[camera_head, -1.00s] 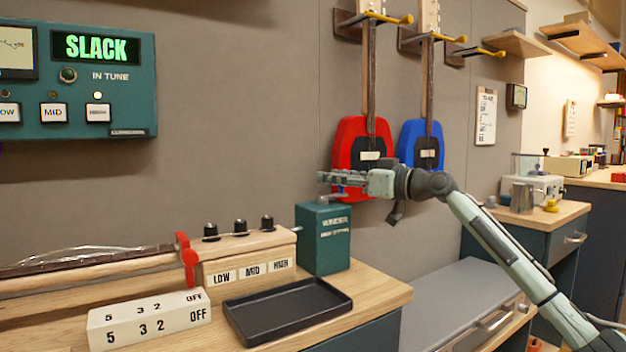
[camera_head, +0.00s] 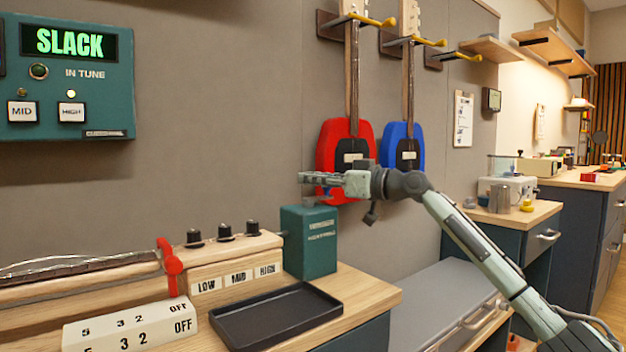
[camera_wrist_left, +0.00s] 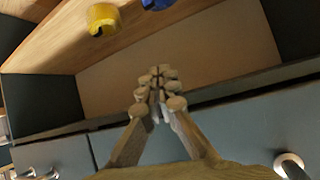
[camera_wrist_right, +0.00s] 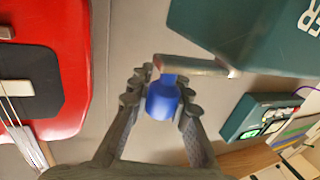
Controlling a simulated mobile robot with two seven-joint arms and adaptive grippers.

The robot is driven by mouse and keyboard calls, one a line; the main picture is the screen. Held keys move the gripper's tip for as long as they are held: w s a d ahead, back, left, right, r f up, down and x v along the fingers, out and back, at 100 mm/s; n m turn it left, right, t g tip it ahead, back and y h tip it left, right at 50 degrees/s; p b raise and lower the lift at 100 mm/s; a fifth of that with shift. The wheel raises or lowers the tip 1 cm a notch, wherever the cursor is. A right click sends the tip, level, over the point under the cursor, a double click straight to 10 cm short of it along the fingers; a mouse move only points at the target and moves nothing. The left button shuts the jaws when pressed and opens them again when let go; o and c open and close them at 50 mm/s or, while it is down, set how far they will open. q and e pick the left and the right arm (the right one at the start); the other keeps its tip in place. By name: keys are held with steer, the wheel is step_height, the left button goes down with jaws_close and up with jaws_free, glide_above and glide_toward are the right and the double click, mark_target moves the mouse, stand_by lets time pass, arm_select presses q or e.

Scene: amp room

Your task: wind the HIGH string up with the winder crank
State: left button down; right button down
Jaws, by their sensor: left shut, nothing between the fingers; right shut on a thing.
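The green winder box (camera_head: 310,243) stands at the back right of the wooden bench, beside the LOW, MID and HIGH block (camera_head: 236,279). My right gripper (camera_head: 308,179) is just above the box. In the right wrist view it is shut on the crank's blue knob (camera_wrist_right: 162,100), whose metal crank arm (camera_wrist_right: 195,66) reaches to the box. My left gripper (camera_wrist_left: 160,88) is shut and empty, away from the bench. The tuner display (camera_head: 69,42) reads SLACK, and a yellow lamp glows above its HIGH button (camera_head: 71,112).
A black tray (camera_head: 277,315) lies in front of the winder. A white block (camera_head: 130,334) marked with numbers and OFF stands left of it. Red (camera_head: 345,145) and blue (camera_head: 404,148) guitars hang on the wall behind my right arm. A grey bench (camera_head: 445,300) stands lower right.

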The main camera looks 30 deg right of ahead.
stand_by(0.4)
